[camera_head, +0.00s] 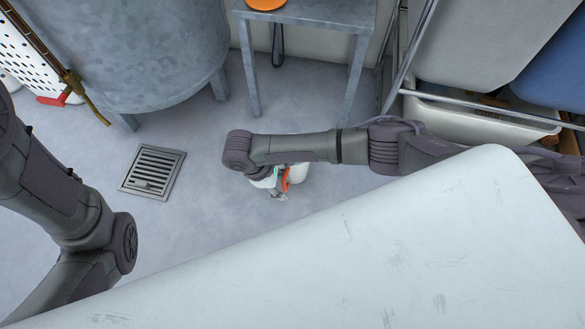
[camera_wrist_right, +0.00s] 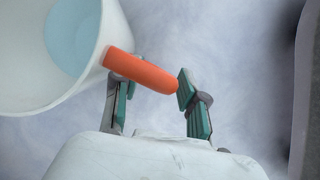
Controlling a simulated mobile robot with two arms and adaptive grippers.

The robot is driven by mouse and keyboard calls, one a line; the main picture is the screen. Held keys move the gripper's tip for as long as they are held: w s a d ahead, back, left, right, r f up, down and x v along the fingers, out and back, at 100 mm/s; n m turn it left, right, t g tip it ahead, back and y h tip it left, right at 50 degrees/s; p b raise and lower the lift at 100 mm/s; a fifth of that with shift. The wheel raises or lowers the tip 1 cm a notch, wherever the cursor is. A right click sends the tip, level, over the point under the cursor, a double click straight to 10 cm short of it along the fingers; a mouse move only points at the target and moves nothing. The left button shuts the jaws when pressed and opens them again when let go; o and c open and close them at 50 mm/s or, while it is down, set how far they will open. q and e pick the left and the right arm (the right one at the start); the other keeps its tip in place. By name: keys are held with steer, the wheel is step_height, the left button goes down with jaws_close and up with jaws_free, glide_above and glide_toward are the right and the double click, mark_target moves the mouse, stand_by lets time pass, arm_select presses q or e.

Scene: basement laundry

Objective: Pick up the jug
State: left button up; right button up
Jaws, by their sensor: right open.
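The jug is white with an orange handle. In the right wrist view the jug (camera_wrist_right: 88,75) fills the upper left, its round opening showing a pale blue inside. The handle (camera_wrist_right: 140,71) extends toward the right. My right gripper (camera_wrist_right: 150,92) is open, with one finger by the handle's root and the other by its free end. I cannot tell whether they touch it. In the head view the jug (camera_head: 298,173) is low by the floor, partly hidden by my right arm. My right gripper (camera_head: 277,188) is beside it. My left gripper is out of view; only its arm shows.
A floor drain grate (camera_head: 152,171) lies left of the jug. A grey metal tub (camera_head: 140,60) on legs and a metal table (camera_head: 310,12) stand behind. A white surface (camera_head: 370,250) fills the front. Bins on a rack (camera_head: 480,122) stand at the right.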

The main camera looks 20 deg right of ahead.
steer(key=shift+f, duration=0.15)
steer(key=shift+c, duration=0.3)
jaws_close()
stand_by(0.3)
